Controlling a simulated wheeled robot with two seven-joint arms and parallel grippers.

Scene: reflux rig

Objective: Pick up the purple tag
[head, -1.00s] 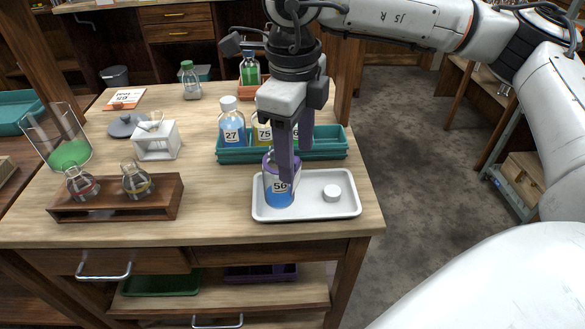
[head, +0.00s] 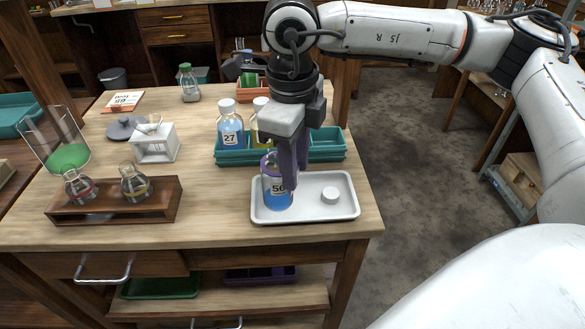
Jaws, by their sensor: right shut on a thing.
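The purple tag (head: 265,161) shows as a purple band at the neck of a blue-liquid bottle (head: 275,200) labelled 56. The bottle stands upright on a white tray (head: 310,216) at the table's front right. My right gripper (head: 291,184) points down at the bottle's neck, its fingers close together and shut on the purple tag. The fingers cover the tag's right part and some of the bottle. My left gripper is out of view.
A white cap (head: 330,195) lies on the tray to the right. Behind, a teal rack (head: 235,157) holds bottles, one labelled 27 (head: 230,130). A wooden stand (head: 115,212) with two flasks and a white block stand (head: 156,142) are left. Bare tabletop lies between.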

